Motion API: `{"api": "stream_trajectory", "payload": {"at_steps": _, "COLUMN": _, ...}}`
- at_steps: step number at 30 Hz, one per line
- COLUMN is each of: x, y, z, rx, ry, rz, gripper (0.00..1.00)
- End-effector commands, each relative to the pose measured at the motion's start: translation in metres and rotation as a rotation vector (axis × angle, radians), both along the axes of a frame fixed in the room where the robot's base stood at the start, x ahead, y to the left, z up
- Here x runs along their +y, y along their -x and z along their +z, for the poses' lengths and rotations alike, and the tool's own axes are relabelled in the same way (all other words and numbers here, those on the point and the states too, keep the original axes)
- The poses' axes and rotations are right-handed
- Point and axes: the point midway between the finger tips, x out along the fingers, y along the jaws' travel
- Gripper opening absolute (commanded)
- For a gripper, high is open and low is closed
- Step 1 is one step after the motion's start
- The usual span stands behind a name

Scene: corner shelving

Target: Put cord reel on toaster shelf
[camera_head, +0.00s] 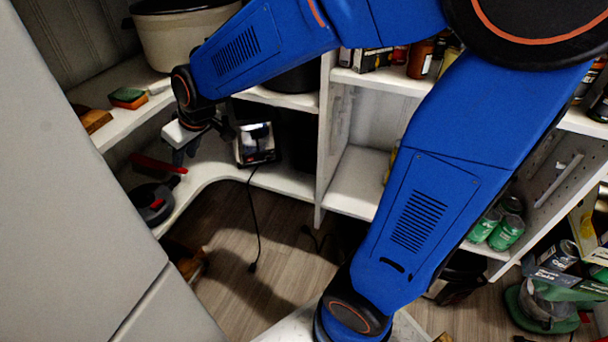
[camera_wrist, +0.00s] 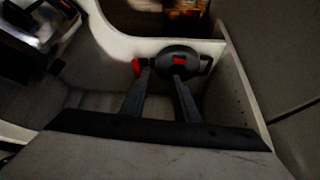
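The cord reel (camera_head: 152,205), dark and round with a red centre, sits at the left end of the lower curved white shelf (camera_head: 215,172). The toaster (camera_head: 255,143), dark and shiny with a hanging cord, stands further right on what looks like the same shelf. My gripper (camera_head: 184,154) is above this shelf, between the reel and the toaster. In the wrist view the cord reel (camera_wrist: 178,60) lies beyond my fingertips (camera_wrist: 163,72), which are apart with nothing held. Whether they touch the reel cannot be told. The toaster (camera_wrist: 32,22) shows at upper left.
A red-handled item (camera_head: 158,163) lies near the reel. The shelf above holds a sponge (camera_head: 128,98), a wooden block (camera_head: 92,119) and a large pot (camera_head: 180,35). A pale panel (camera_head: 90,200) stands close on the left. A side wall (camera_wrist: 240,90) borders the reel in the wrist view.

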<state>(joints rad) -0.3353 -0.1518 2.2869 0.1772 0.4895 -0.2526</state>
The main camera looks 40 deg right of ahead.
Motion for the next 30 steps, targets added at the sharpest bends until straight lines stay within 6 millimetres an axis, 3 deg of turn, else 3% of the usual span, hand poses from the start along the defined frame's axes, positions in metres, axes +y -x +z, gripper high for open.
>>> {"api": "stream_trajectory", "payload": {"at_steps": 3, "x": -0.035, "y": 0.030, "z": 0.016, "rx": 0.009, "ry": 0.002, "rz": -0.053, "gripper": 0.28}}
{"api": "stream_trajectory", "payload": {"at_steps": 9, "x": -0.085, "y": 0.085, "z": 0.033, "rx": 0.033, "ry": 0.010, "rz": -0.145, "gripper": 0.28}}
{"api": "stream_trajectory", "payload": {"at_steps": 18, "x": -0.147, "y": 0.174, "z": 0.040, "rx": 0.068, "ry": 0.029, "rz": -0.296, "gripper": 0.28}}
{"api": "stream_trajectory", "payload": {"at_steps": 24, "x": -0.176, "y": 0.229, "z": 0.035, "rx": 0.091, "ry": 0.042, "rz": -0.392, "gripper": 0.28}}
{"api": "stream_trajectory", "payload": {"at_steps": 30, "x": -0.188, "y": 0.259, "z": 0.030, "rx": 0.105, "ry": 0.050, "rz": -0.446, "gripper": 0.28}}
